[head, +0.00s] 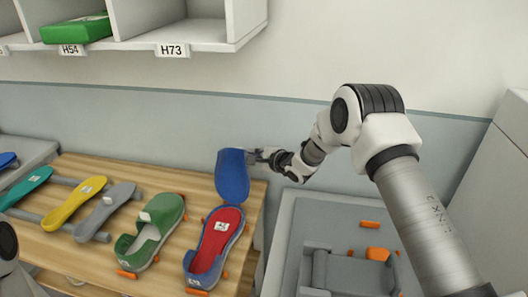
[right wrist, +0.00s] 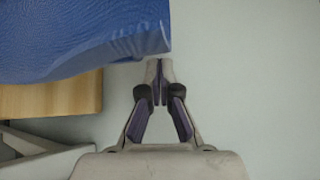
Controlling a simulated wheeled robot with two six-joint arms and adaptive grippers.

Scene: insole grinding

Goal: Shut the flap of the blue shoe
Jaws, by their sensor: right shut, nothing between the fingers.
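The blue shoe (head: 189,262) stands on the wooden bench with a red insole (head: 215,240) inside. Its blue flap (head: 232,178) stands up, open, at the shoe's far end. My right gripper (head: 252,157) is beside the flap's upper right edge. In the right wrist view the blue flap (right wrist: 80,35) fills the upper left, and the shut, empty fingertips (right wrist: 158,68) are just below its right end. I cannot tell whether they touch it. Of my left arm only a link shows at the head view's left edge; its gripper is not in view.
A green shoe (head: 165,208) stands left of the blue shoe. Grey, yellow and teal insoles lie on rails farther left. Right of the bench is a grey machine (head: 350,270) with orange parts. A white shelf (head: 215,30) hangs above; the wall is close behind the flap.

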